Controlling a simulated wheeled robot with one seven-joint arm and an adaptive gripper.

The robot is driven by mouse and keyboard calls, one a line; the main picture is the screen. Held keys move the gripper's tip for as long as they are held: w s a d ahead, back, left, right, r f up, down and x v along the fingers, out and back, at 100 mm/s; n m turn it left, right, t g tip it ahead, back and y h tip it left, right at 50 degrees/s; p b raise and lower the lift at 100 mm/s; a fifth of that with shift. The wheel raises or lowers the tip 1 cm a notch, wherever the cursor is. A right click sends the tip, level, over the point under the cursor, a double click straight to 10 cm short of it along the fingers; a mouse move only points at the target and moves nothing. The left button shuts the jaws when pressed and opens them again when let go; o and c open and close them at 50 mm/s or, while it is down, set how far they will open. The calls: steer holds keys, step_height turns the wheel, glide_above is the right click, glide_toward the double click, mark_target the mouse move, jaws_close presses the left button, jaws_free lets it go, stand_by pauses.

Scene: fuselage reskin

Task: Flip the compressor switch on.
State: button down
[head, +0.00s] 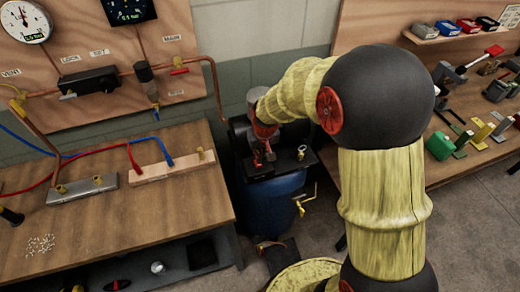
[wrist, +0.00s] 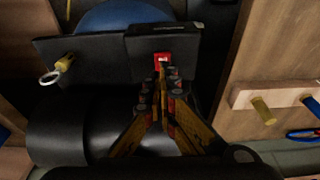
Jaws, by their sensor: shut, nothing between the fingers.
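The compressor is a blue tank (head: 272,205) with a black top, standing in the gap between the two benches. In the wrist view its black top plate (wrist: 100,65) carries a small red switch (wrist: 162,57) with a pale mark on it. My gripper (wrist: 160,76) is shut and empty, its fingertips at the near edge of the switch. I cannot tell whether they touch it. In the head view my gripper (head: 264,158) points down over the compressor's top, and I cannot make out the switch there. The switch's position, on or off, is not clear.
A brass fitting with a ring (wrist: 60,68) stands on the top plate, left of the switch in the wrist view. The left bench (head: 150,215) bears hoses and a wooden block. The right bench (head: 450,170) holds several tools. A gauge panel (head: 100,60) is behind.

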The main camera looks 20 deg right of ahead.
steer(key=shift+f, duration=0.75)
steer(key=shift+s, duration=0.1)
steer(key=shift+f, duration=0.1)
steer(key=shift+s+f, duration=0.25)
steer(key=shift+f, duration=0.1)
steer(key=shift+w, duration=0.15)
steer(key=shift+w+r, duration=0.1)
steer(key=shift+w, duration=0.55)
